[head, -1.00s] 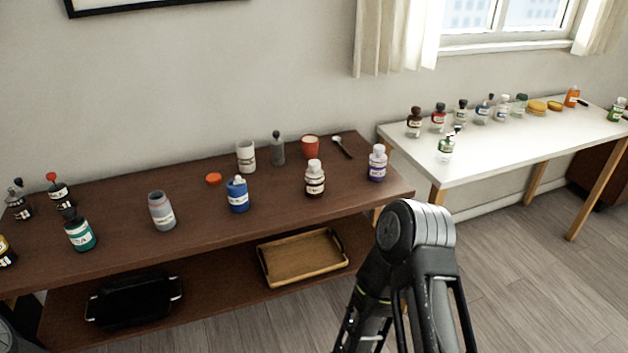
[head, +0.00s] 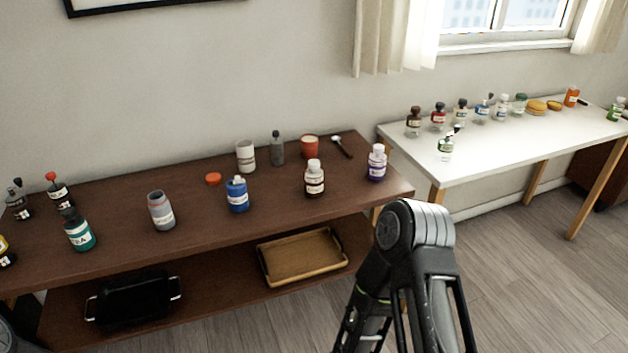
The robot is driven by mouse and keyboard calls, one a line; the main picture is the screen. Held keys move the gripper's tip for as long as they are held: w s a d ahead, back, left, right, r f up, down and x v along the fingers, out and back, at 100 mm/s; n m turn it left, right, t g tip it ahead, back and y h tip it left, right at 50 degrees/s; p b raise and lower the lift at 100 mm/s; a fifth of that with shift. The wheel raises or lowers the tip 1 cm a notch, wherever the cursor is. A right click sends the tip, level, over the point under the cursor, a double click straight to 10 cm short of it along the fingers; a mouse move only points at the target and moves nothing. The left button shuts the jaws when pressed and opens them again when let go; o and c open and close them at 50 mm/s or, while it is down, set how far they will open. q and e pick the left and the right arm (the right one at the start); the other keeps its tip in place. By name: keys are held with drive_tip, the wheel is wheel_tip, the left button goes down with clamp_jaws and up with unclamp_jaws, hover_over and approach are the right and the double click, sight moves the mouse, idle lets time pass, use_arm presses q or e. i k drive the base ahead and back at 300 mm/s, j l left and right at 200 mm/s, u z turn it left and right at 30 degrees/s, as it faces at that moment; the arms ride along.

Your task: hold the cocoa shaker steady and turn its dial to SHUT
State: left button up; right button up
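I cannot tell for sure which container is the cocoa shaker, as labels are too small to read. A dark brown bottle with a white cap (head: 314,179) stands upright on the brown table, near its right part. A grey container with a white label (head: 161,210) and a blue bottle (head: 237,194) stand to its left. No dial or SHUT mark can be made out. Part of my arm shows at the lower middle, in front of the table. Neither of my grippers is in view.
The brown table (head: 120,241) also holds a teal bottle (head: 80,235), a white cup (head: 246,156), a red cup (head: 310,147) and a purple-labelled bottle (head: 377,163). A wooden tray (head: 303,274) lies on its lower shelf. A white table (head: 506,149) with several bottles stands right.

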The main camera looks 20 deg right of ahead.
sight(313, 171)
drive_tip(key=l+u, duration=0.85)
drive_tip(key=l, duration=0.55)
drive_tip(key=k+l+u, duration=0.15)
drive_tip(key=l, duration=0.9)
drive_tip(key=k+l+u, duration=0.15)
drive_tip(key=l, duration=0.4)
drive_tip(key=k+l, duration=0.1)
drive_tip(key=l, duration=0.4)
drive_tip(key=u, duration=0.05)
